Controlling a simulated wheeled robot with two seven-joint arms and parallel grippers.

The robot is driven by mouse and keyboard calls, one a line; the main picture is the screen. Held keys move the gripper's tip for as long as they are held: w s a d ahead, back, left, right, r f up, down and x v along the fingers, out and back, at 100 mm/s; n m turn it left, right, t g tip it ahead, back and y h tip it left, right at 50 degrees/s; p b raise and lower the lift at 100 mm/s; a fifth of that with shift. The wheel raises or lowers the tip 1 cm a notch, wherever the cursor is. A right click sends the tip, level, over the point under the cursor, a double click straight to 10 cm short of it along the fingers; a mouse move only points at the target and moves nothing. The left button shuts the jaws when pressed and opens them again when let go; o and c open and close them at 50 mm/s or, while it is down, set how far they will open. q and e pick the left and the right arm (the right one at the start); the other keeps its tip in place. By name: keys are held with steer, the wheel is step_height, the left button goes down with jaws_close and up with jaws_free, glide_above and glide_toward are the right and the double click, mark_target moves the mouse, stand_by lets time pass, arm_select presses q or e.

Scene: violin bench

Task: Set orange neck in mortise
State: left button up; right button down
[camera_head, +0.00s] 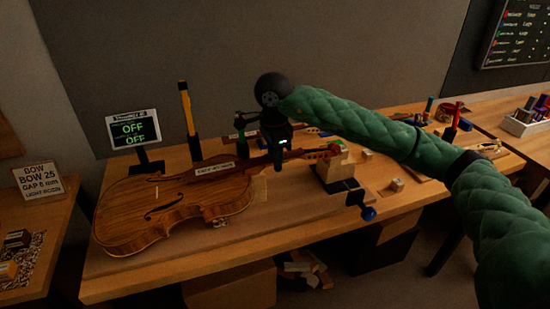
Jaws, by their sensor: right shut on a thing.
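The violin body (165,212) lies on the bench with its upper end pointing right. An orange-brown neck (312,153) with a pegged head at its right end lies roughly level at the body's upper end. My right gripper (278,158) comes down from above and is shut on this neck near its middle. The neck's left end is close to the body's upper edge. The mortise is too small and dark to make out, so I cannot tell whether the neck sits in it. My left gripper is not in view.
An OFF/OFF display (134,130) and a yellow upright tool (187,112) stand behind the violin. A green-topped block fixture (337,168) and small wooden cubes (396,185) are to the right. A BOW sign (40,180) stands on the left table. The bench front is mostly clear.

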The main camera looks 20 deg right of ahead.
steer(key=shift+b, duration=0.35)
steer(key=c, duration=1)
jaws_free()
steer(key=shift+c, duration=0.2)
steer(key=shift+r, duration=0.15)
steer(key=shift+a+r+b, duration=0.1)
steer(key=shift+r+b, duration=0.7)
steer(key=shift+r, duration=3)
